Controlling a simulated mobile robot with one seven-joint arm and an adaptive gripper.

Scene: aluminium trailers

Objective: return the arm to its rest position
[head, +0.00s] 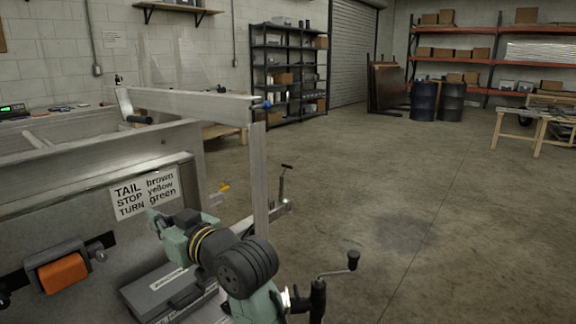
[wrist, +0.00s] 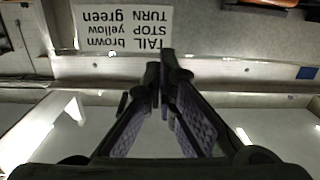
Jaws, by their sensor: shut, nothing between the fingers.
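My gripper (wrist: 160,70) shows in the wrist view with its two dark fingers drawn together at the tips, nothing between them. In the head view my green and black arm is folded low at the lower middle, in front of the trailer (head: 150,158). The gripper's fingers cannot be made out there. A white sign (head: 145,193) reading TAIL brown, STOP yellow, TURN green is on the trailer's side. It appears upside down in the wrist view (wrist: 120,28), left of and beyond the fingertips. I cannot tell how far the fingertips are from the trailer.
A grey case (head: 170,292) lies just left of my arm, and an orange ratchet strap (head: 62,272) is at the lower left. A black-handled crank (head: 340,268) stands right of the arm. Shelves (head: 288,75) and dark drums (head: 438,100) stand far back. The floor (head: 430,215) at right is clear.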

